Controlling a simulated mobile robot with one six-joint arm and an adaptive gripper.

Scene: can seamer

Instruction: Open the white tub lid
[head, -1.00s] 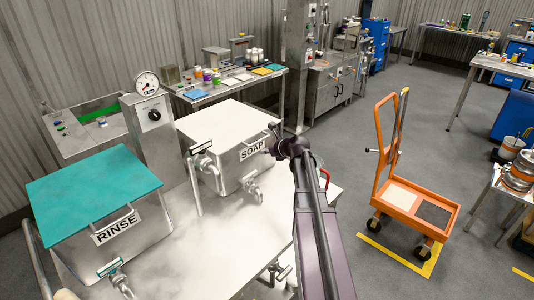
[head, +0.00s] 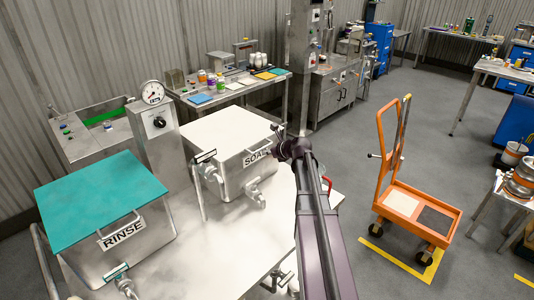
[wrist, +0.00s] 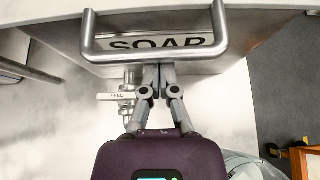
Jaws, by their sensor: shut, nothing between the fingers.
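The soap tub (head: 232,178) is a steel box with a flat white lid (head: 225,128), which lies closed on top. A SOAP label (wrist: 160,43) is on its front. The lid's bar handle (wrist: 88,38) spans the top of the wrist view. My gripper (wrist: 159,68) is shut and empty. Its fingertips are at the middle of the handle's crossbar, in front of the label; I cannot tell if they touch it. In the head view, my gripper (head: 279,141) is at the tub's front right, and my arm partly hides the label and handle.
The rinse tub (head: 125,240) with a teal lid (head: 100,200) stands to the left on the same steel table (head: 215,260). A tap (wrist: 125,97) projects below the soap tub's label. An orange cart (head: 410,205) stands on the floor at right.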

